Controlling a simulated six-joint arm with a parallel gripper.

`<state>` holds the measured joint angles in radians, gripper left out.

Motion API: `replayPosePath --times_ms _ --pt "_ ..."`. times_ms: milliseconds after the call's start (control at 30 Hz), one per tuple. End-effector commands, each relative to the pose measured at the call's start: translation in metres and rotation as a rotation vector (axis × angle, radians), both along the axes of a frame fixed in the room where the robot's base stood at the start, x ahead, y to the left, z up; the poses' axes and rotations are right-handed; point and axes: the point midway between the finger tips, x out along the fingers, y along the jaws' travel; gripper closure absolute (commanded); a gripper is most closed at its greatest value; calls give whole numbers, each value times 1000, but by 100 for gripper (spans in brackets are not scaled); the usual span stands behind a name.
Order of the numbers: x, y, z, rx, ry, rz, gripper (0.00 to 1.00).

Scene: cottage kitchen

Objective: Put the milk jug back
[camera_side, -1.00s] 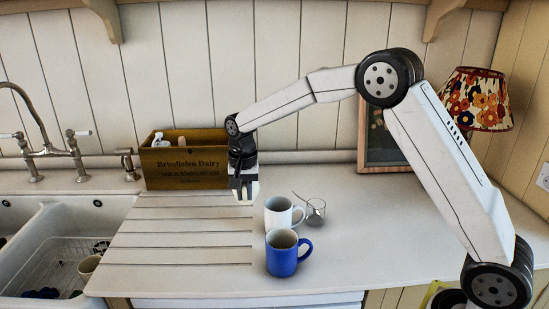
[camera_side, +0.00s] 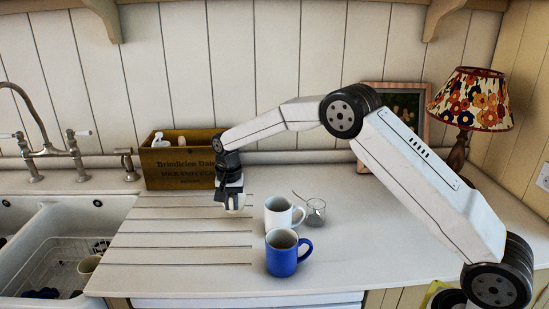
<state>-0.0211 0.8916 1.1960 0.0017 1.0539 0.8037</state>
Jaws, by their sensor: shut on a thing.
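My gripper (camera_side: 231,205) is at the middle of the counter, pointing down, in front of the right end of the wooden dairy crate (camera_side: 175,172). It is shut on a small whitish thing, which I take to be the milk jug (camera_side: 235,203). The fingers hide most of it, and I cannot tell whether it touches the counter. The crate stands against the back wall with its lettered side facing forward. White items (camera_side: 158,139) show inside its left part. My gripper and wrist cover the crate's right end.
The sink (camera_side: 60,225) is at left. A lamp (camera_side: 472,100) and framed picture (camera_side: 365,160) stand at right. The grooved drainer (camera_side: 180,235) is clear.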

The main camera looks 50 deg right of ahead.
Motion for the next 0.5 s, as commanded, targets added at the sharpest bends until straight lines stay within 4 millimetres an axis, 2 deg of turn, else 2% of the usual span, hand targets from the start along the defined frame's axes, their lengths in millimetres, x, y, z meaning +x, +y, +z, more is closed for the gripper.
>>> replayPosePath --times_ms 167,300,500 --pt "6 0 -7 0 -1 0 100" --pt "5 0 -24 -1 1 0 100" --pt "5 0 -36 -1 -2 0 100"
